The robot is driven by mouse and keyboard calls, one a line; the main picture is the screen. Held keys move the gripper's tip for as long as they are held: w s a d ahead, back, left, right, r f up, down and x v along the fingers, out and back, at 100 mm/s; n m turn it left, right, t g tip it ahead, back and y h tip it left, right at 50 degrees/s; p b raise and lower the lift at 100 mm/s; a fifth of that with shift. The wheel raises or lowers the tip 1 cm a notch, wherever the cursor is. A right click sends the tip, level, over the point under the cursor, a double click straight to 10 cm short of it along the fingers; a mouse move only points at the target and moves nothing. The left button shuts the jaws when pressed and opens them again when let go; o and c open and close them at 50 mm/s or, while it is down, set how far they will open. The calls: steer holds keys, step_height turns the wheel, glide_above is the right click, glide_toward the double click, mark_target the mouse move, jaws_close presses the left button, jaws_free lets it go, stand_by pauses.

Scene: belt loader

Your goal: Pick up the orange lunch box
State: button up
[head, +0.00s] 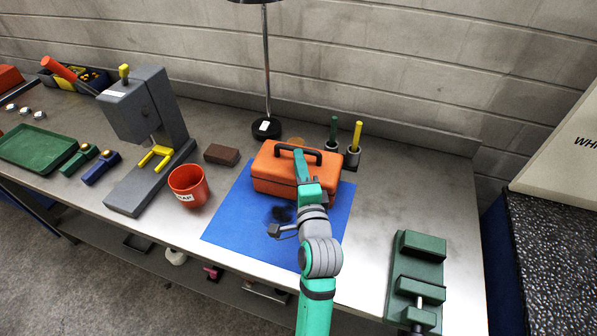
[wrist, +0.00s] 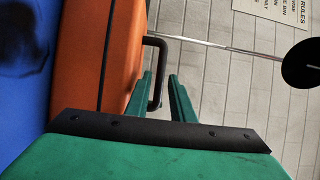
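The orange lunch box (head: 272,170) sits closed on a blue mat (head: 232,225), with a dark handle (head: 313,151) on its lid. My gripper (head: 299,158) reaches over the box from the front and overlaps the handle in the head view. In the wrist view the box (wrist: 119,60) is at the left, and its handle (wrist: 162,60) sticks out from it. The fingers of my gripper (wrist: 162,85) are apart, with part of the handle between them. I see gaps beside the handle, so the fingers do not look closed on it. My arm hides part of the box's front.
A red cup (head: 188,186), a brown block (head: 221,154) and a grey press (head: 150,115) stand left of the mat. A lamp base (head: 266,129) and pen holders (head: 351,159) are behind the box. A green vise (head: 418,275) is at right front.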

steer(key=shift+w+a, duration=0.15)
steer(key=shift+w, duration=1.2)
steer(key=shift+w+a, duration=0.15)
steer(key=shift+w, duration=1.2)
jaws_close()
